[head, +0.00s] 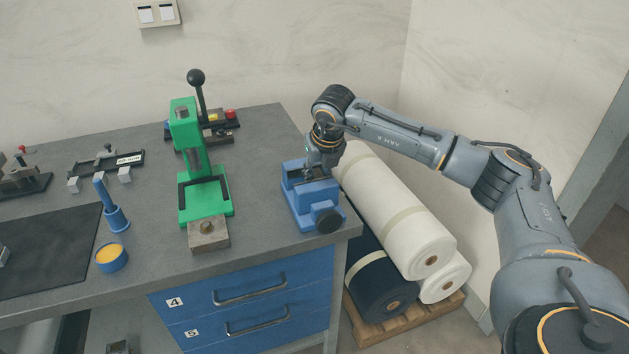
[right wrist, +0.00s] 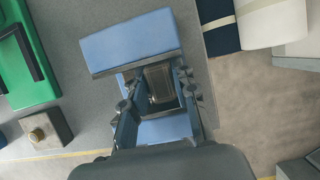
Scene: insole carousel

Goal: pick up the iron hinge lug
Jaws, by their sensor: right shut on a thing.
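My right gripper (head: 322,165) reaches down into the blue vise (head: 297,207) at the right end of the workbench. In the right wrist view my right gripper (right wrist: 156,82) has its two fingers on either side of a small dark metal block, the iron hinge lug (right wrist: 160,84), and is shut on it. The lug sits between the jaws of the blue vise (right wrist: 130,42). In the head view the lug is mostly hidden by the gripper. My left gripper is not in view.
A green lever press (head: 187,140) stands left of the vise, with a brown-grey metal block (head: 208,234) in front. A blue cup (head: 112,258) and a black mat (head: 45,255) lie further left.

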